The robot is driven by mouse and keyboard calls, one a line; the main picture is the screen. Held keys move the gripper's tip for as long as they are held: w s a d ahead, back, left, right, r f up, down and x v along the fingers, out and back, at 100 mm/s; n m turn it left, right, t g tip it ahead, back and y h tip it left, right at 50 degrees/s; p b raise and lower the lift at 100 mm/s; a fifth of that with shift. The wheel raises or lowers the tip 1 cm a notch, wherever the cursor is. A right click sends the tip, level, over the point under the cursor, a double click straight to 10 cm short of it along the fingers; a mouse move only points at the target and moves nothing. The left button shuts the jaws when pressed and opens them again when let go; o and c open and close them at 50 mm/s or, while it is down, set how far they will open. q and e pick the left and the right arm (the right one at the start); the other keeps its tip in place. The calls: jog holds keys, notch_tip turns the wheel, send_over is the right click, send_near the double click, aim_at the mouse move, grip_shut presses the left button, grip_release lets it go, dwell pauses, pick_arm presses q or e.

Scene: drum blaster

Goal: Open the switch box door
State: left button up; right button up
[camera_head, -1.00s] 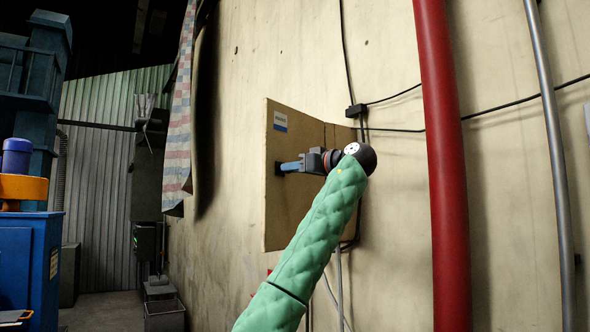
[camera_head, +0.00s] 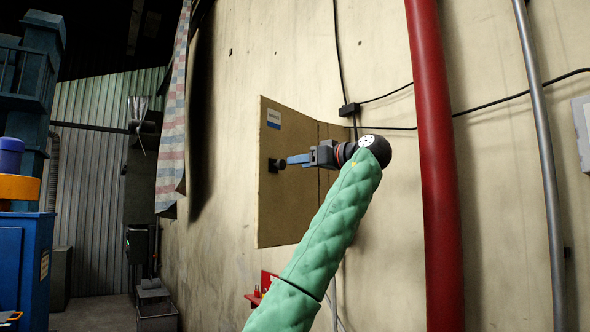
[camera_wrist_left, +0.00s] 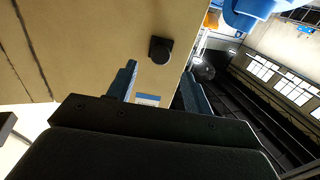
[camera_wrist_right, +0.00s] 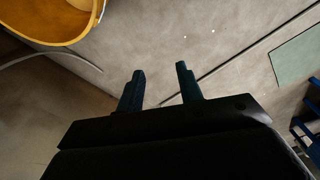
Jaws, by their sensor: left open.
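The switch box door (camera_head: 285,215) is a tan panel standing swung out from the wall, with a blue-and-white label near its top and a small black knob (camera_head: 276,165). My left gripper (camera_head: 290,160) is open, its blue fingers pointing at the knob with a small gap between tips and knob. In the left wrist view the knob (camera_wrist_left: 160,49) lies beyond the spread fingers, with nothing between them. The box inside is mostly hidden by my green arm. My right gripper (camera_wrist_right: 160,72) is open and empty, seen only in its own wrist view, away from the door.
A thick red pipe (camera_head: 436,190) and a thin grey pipe (camera_head: 546,170) run down the wall right of my arm. Black cables cross the wall. A blue machine (camera_head: 25,260) stands at far left. An orange round object (camera_wrist_right: 60,25) is near my right gripper.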

pick_arm(q)
jog(key=v, duration=0.2)
jog(key=shift+s+d+b, duration=0.1)
jog(key=shift+d+b, duration=0.15)
jog(key=shift+b, duration=0.1)
pick_arm(e)
jog(key=r, duration=0.2)
jog(key=w+r, duration=0.1)
jog(key=r, duration=0.1)
jog(key=shift+a, duration=0.25)
jog(key=shift+s, duration=0.1)
